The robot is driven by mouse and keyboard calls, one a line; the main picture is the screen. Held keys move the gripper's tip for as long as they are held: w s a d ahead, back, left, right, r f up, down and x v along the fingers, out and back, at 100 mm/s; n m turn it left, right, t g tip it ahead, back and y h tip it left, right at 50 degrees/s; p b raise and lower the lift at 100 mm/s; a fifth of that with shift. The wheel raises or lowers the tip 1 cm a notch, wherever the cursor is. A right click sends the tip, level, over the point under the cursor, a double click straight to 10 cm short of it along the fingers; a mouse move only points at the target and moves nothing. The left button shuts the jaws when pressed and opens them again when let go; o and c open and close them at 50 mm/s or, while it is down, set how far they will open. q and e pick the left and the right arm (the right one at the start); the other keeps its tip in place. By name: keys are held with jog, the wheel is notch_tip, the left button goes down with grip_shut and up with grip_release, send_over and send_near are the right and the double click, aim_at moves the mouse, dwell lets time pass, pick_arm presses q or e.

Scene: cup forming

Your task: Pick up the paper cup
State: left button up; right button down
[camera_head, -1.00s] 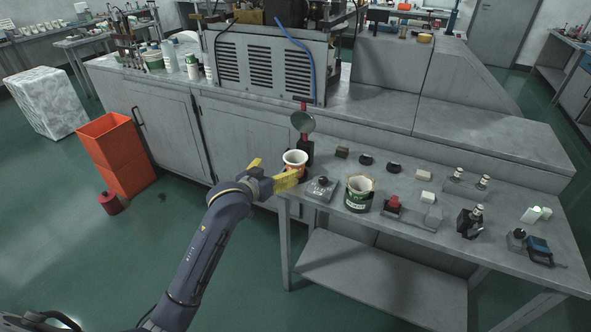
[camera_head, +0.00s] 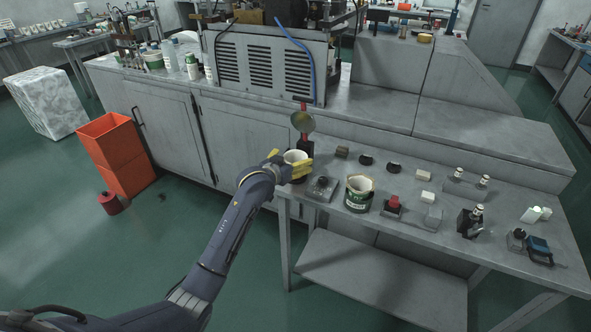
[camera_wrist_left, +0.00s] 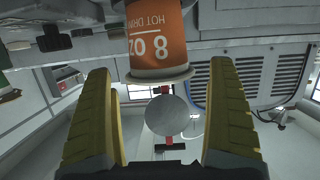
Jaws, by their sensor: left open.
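The paper cup is orange with a pale rim and white lettering. The gripper's yellow fingers are at the cup, one on the near side. In the left wrist view the cup (camera_wrist_left: 158,38) appears upside down at the top, between the two fingers of the open left gripper (camera_wrist_left: 162,100) across the picture. Gaps show on both sides, and contact is not visible. My right gripper is not in view.
A red and black stand with a round dish (camera_head: 302,121) is right behind the cup. A small grey device (camera_head: 321,187) and a green can (camera_head: 359,193) stand to the right. Several small items cover the table (camera_head: 415,233) farther right.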

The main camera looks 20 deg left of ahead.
pick_arm(q)
jog(key=shift+x, duration=1.5)
jog(key=shift+c, duration=0.5)
jog(key=c, duration=1)
jog(key=shift+o, duration=0.2)
jog(key=shift+r, duration=0.15)
